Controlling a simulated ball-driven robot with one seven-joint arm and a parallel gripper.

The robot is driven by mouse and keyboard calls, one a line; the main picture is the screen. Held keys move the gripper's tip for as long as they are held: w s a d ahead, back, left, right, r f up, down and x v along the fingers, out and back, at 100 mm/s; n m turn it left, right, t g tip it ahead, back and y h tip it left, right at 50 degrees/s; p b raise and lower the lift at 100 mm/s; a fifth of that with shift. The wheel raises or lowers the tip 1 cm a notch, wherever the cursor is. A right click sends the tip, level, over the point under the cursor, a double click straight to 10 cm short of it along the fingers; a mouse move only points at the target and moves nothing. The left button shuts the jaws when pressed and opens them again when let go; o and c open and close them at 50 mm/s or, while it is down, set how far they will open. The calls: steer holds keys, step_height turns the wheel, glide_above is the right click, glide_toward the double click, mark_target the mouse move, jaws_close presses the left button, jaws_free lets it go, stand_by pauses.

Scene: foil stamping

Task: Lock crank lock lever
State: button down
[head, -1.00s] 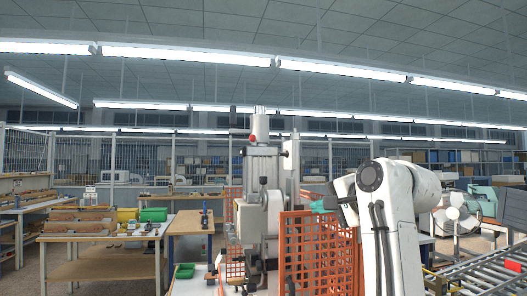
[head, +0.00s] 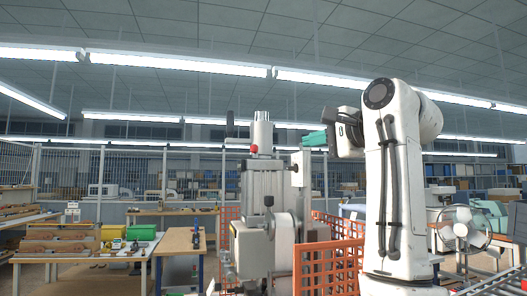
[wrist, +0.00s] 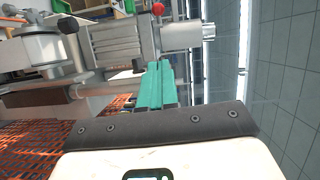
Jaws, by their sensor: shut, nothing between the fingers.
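The grey stamping machine (head: 262,238) stands upright left of my arm in the head view. A red knob (head: 254,149) sits near its top, and a lever with a black knob (head: 268,200) is on its front. I cannot tell which part is the crank lock lever. My gripper (head: 305,141) has teal fingers, shut and empty, pointing left at about the red knob's height. In the wrist view the machine lies sideways, with the red knob (wrist: 157,8) beyond the shut fingers (wrist: 158,68) and a black knob (wrist: 68,24) at upper left. I see no contact.
An orange mesh guard (head: 312,268) stands around the machine's lower part, close to my arm. A workbench (head: 95,250) with a yellow and a green container is at left, and a wooden table (head: 180,242) stands behind. A roller conveyor (head: 497,285) is at lower right.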

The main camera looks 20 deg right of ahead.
steer(key=shift+w+r, duration=0.1)
steer(key=shift+r, duration=0.1)
steer(key=shift+w, duration=0.15)
steer(key=p, duration=0.6)
glide_toward(255, 152)
steer(key=w, duration=0.6)
steer(key=shift+w+a+r, duration=0.3)
steer(key=shift+a+r, duration=0.05)
steer(key=shift+a, duration=0.1)
